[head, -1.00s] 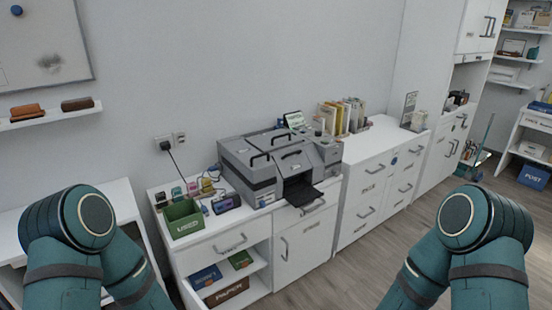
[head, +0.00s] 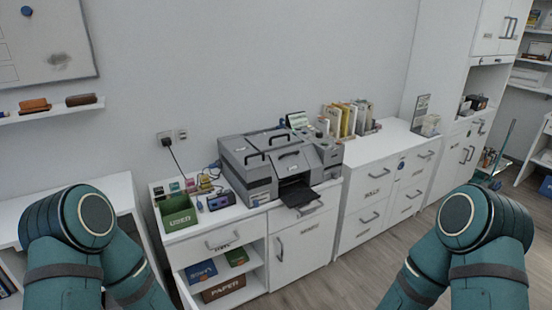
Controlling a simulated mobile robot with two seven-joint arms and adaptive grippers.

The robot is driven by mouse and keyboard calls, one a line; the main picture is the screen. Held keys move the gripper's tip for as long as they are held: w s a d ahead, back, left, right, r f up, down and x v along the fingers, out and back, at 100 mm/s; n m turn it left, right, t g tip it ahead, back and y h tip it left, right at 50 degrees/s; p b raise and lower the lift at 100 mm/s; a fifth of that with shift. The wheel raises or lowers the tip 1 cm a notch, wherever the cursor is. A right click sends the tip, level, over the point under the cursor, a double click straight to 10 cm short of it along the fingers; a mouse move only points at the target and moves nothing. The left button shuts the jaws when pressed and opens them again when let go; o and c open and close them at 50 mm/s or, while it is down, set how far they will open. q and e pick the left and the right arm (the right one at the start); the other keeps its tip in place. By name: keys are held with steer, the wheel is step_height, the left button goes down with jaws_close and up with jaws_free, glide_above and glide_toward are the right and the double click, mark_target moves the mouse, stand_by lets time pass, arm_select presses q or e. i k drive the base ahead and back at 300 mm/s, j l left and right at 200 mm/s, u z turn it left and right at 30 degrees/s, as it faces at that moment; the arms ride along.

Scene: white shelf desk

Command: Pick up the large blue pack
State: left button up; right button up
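A blue pack (head: 201,272) lies on the open shelf of the white desk unit, below the drawer and left of the cabinet door. It is the larger-looking pack there, beside a smaller green pack (head: 236,257). A brown box marked PAPER (head: 223,288) stands just below and in front of them. My two teal arms show at the lower left and lower right of the head view, both well away from the shelf. Neither gripper is in view.
A grey printer (head: 262,165) and a green bin marked USED (head: 178,212) stand on the white desk top (head: 200,234). White drawer cabinets (head: 375,190) continue to the right. Wooden floor (head: 375,255) is clear in front. Another white desk (head: 120,192) stands at the left.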

mark_target(199, 271)
steer(key=j+u, duration=0.2)
steer(key=j, duration=0.4)
steer(key=i+j+u, duration=0.2)
steer(key=j, duration=0.4)
steer(key=i+j+u, duration=0.45)
steer(key=i, duration=0.3)
steer(key=i+j, duration=0.25)
steer(key=i, duration=0.2)
